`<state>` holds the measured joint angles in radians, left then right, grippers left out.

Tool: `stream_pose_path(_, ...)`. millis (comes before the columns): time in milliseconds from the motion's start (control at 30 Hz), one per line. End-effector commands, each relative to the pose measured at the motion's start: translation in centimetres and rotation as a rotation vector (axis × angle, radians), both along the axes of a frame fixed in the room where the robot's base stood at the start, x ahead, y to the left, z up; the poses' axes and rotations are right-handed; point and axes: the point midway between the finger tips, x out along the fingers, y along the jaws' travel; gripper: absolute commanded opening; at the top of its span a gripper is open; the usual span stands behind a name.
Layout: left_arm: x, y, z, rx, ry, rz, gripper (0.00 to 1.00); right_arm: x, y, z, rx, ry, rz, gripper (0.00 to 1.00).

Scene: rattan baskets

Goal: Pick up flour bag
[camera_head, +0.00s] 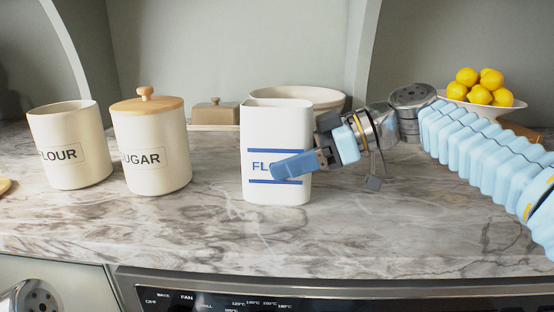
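The flour bag (277,130) is a white upright block with blue lettering and two blue stripes, standing on the marble counter. My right gripper (299,148) reaches in from the right at the bag's right side. One blue finger (298,164) lies across the bag's front and covers part of the lettering. The other finger seems to go behind the bag and is mostly hidden. I cannot tell whether the fingers press on the bag. My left gripper is not in view.
A flour canister (70,128) and a lidded sugar canister (152,165) stand left of the bag. A cream bowl (325,97) and a butter dish (215,112) are behind it. A lemon bowl (508,109) stands back right. The front marble counter (210,235) is clear, above the oven panel (350,300).

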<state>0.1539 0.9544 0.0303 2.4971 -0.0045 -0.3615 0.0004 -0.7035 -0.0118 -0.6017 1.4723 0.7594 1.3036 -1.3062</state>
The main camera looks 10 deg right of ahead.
Motion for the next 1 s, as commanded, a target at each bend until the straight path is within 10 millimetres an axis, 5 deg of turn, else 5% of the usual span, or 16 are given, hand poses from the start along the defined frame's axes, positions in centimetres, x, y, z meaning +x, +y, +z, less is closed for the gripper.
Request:
stream_pose_path(333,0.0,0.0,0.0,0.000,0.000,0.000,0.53,0.0,0.0,0.1,0.002,-0.001,0.000,0.19)
stream_pose_path(733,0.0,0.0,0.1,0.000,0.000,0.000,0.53,0.1,-0.1,1.2,0.001,-0.003,-0.002,0.19)
stream_pose_path(867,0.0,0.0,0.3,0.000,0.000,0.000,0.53,0.1,-0.1,3.5,0.000,-0.006,-0.002,0.19)
stream_pose_path(1000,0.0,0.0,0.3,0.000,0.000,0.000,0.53,-2.1,2.1,6.8,0.002,-0.009,0.004,0.19)
